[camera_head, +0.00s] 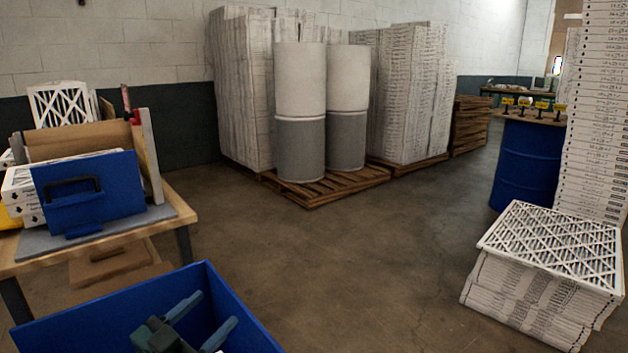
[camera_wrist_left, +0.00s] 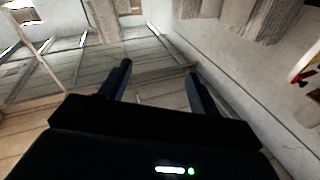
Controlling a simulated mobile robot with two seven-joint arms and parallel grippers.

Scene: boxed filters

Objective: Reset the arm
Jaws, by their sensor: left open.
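My left gripper (camera_head: 217,307) is at the bottom of the head view, seen in front of the inside of a blue bin (camera_head: 235,305). Its two dark fingers are apart with nothing between them. In the left wrist view the gripper (camera_wrist_left: 158,68) also shows spread fingers and no held object. The wrist view is tilted and dark, with pale and brown surfaces beyond the fingertips that I cannot identify surely. My right gripper is in neither view.
A wooden table (camera_head: 185,212) at left holds a blue panel with a handle (camera_head: 90,195) and boxed filters. Filter boxes (camera_head: 545,290) are stacked at right near a blue drum (camera_head: 525,165). Two grey-white cylinders stand on a pallet (camera_head: 330,187). The middle floor (camera_head: 370,270) is clear.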

